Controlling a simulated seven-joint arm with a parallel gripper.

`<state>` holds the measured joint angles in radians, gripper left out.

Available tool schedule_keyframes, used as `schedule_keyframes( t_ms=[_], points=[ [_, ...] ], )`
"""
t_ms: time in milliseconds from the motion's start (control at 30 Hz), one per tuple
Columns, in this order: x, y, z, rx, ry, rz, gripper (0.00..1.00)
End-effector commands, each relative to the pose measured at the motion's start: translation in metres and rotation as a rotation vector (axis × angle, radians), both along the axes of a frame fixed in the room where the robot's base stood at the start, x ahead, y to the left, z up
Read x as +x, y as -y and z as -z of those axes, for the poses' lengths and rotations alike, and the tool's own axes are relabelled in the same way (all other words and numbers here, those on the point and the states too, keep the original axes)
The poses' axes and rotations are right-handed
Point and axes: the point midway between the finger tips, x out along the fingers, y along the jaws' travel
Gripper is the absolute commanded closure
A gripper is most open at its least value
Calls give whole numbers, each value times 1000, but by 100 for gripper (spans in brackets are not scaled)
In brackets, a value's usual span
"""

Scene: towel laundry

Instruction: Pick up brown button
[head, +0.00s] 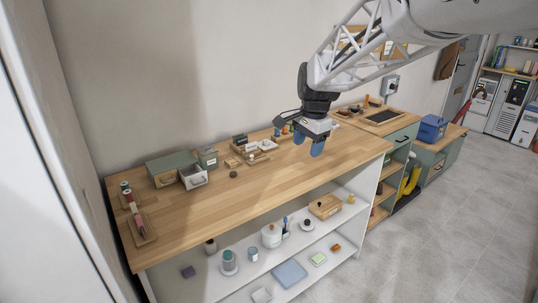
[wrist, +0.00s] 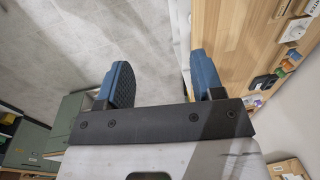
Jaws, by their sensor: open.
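A small dark brown round piece (head: 233,174), which looks like the brown button, lies on the wooden worktop (head: 210,215) in the head view, just right of the grey open drawer box. It is too small there to make out details. My gripper (head: 309,148) hangs above the right part of the worktop, well to the right of the brown piece and apart from it. Its two blue fingers are spread with nothing between them. In the wrist view the open fingers (wrist: 162,72) are over the worktop's edge and the floor; the brown piece is not seen there.
A green-grey box with a grey drawer (head: 193,177) stands left of the brown piece. A wooden tray (head: 256,152) with small items lies behind it. A tray with thread spools (head: 135,212) is at the far left. The worktop's front middle is clear.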

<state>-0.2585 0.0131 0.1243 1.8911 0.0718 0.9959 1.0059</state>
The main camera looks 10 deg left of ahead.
Motion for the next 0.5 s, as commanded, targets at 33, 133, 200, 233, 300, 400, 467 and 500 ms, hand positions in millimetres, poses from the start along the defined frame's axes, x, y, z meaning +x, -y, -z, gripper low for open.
schedule_keyframes(
  t_ms=[33,133,200,233,300,400,467,500],
  points=[
    [11,-11,5,4,-8,17,39],
    [32,-29,13,11,-22,63,39],
    [45,-43,18,17,-31,94,39],
    [51,-49,21,19,-35,108,39],
    [65,-62,28,22,-45,139,39],
    [83,-83,38,28,-58,184,39],
    [94,-95,45,31,-67,212,39],
    [101,-103,49,34,-72,230,39]
  ],
)
